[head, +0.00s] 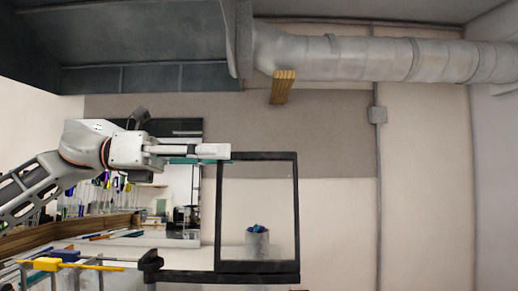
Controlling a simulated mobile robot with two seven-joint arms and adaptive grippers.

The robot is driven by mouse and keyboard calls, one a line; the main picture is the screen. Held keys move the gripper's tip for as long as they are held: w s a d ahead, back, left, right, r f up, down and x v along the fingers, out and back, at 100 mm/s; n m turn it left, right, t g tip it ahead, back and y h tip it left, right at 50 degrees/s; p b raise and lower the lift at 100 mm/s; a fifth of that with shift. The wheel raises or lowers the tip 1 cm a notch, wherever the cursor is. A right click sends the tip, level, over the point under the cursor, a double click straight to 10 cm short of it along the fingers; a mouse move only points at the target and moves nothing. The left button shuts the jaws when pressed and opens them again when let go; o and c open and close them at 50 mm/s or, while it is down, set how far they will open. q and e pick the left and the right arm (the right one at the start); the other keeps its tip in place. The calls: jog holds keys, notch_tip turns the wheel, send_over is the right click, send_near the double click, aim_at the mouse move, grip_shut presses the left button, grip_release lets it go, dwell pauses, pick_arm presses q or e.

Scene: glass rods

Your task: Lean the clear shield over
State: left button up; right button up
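The clear shield (258,195) is a see-through pane in a black frame. My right gripper is not in view.
A grey cup (257,243) with blue bits shows through the pane. A black bar (190,276) runs along the shield's foot, with a black knob (150,262) at left. Yellow-handled tools (48,264) and several rods lie left. Right of the shield is free.

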aim_at(256, 155)
pick_arm(q)
jog(key=shift+d+p, duration=0.65)
jog(key=shift+d, duration=2.95)
grip_shut()
